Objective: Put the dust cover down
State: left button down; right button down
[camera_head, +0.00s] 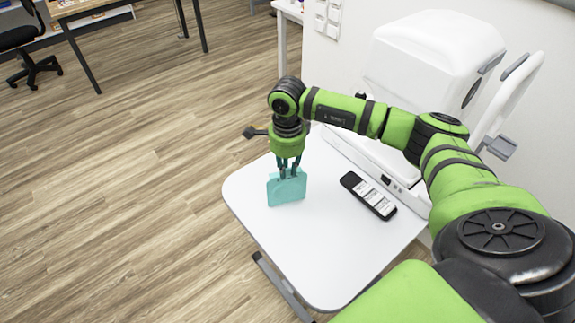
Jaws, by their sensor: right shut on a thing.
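The dust cover (286,190) looks like a small teal, roughly rectangular piece standing upright at the left part of a small white table (310,265). My right gripper (289,174) points straight down and is shut on its upper edge. The lower edge of the cover is at or very near the tabletop; I cannot tell whether it touches. My left gripper is not in the picture.
A black phone-like handset (369,195) lies on the table to the right. A large white machine (430,60) stands behind it. The front of the tabletop is clear. A desk (90,12) and a black chair (25,45) are far left.

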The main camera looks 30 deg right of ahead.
jog(key=shift+f, duration=0.65)
jog(key=shift+f, duration=0.2)
jog(key=c, duration=1.2)
grip_release()
jog(key=shift+r, duration=0.1)
jog(key=shift+r, duration=0.2)
jog(key=shift+w+r, duration=0.1)
jog(key=shift+r, duration=0.2)
notch_tip(320, 180, up, 11)
jog(key=b, duration=0.3)
jog(key=shift+r+b, duration=0.15)
jog(key=shift+b, duration=0.2)
